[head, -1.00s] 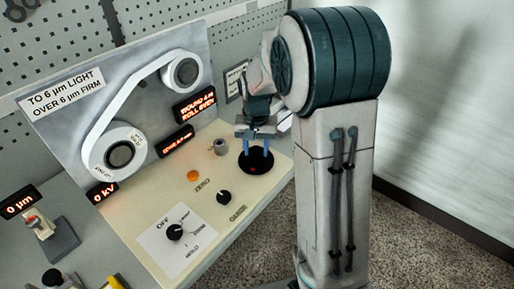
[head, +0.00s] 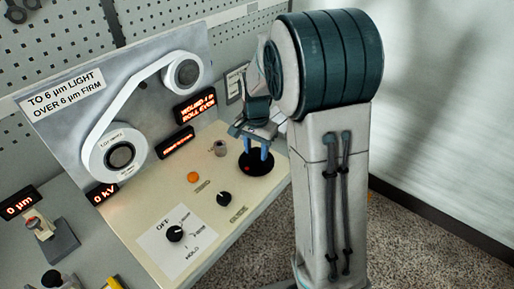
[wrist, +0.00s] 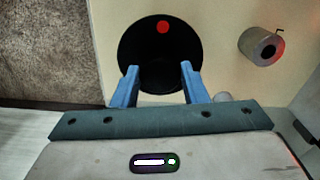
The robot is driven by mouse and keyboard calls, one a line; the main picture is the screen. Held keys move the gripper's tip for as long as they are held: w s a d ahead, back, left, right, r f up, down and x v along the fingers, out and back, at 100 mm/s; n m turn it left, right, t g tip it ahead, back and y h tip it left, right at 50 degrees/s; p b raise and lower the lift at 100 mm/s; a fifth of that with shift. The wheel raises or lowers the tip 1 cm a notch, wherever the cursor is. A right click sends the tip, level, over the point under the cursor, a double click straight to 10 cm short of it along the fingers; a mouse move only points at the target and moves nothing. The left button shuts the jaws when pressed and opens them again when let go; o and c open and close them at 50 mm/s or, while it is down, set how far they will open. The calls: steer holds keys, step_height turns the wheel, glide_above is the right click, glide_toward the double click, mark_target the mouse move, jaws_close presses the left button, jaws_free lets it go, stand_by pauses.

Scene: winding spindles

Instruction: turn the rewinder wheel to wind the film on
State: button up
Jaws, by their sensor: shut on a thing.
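The rewinder wheel (head: 258,168) is a black disc with a red dot near its rim, set in the cream panel. It also shows in the wrist view (wrist: 150,45), with the dot on the side away from my gripper. My gripper (head: 256,155) has its two blue fingers down on the wheel; the wrist view also shows them (wrist: 158,70). It is shut on the wheel, though the exact contact is hard to see. The white film (head: 125,93) runs between the upper reel (head: 187,73) and the larger lower reel (head: 98,150).
A grey post (head: 220,149) stands beside the wheel. An orange button (head: 193,177), a black knob (head: 223,198) and a selector dial (head: 175,233) are on the panel. Lit displays (head: 195,106) stand beside the reels; their text is partly blurred. A micrometer-like gauge (head: 45,228) is at the left.

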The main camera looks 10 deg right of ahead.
mark_target(255, 152)
steer(key=shift+w+a+r, duration=0.1)
steer(key=o, duration=1)
steer(key=shift+c, duration=0.2)
step_height(255, 152, up, 14)
